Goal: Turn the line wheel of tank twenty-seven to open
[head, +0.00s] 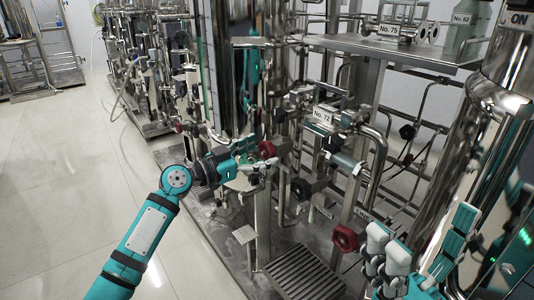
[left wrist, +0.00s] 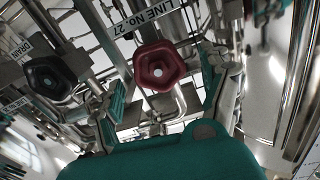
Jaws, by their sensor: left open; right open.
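In the left wrist view a dark red five-lobed wheel (left wrist: 160,68) sits in the upper middle, under a plate (left wrist: 148,18) reading LINE No. 27; its last digit is hard to read. My left gripper (left wrist: 170,92) is open, one finger on each side of the wheel, with no clear contact. In the head view my left gripper (head: 252,161) is beside a red wheel (head: 267,149) among the pipes of the middle skid. My right gripper (head: 422,242) is open and empty at the lower right.
A black wheel (left wrist: 48,78) marked DRAIN is left of the red one in the wrist view. In the head view another black wheel (head: 300,189) and red wheel (head: 344,238) stand lower right. A No. 72 plate (head: 322,117) is above. Open floor (head: 65,190) lies left.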

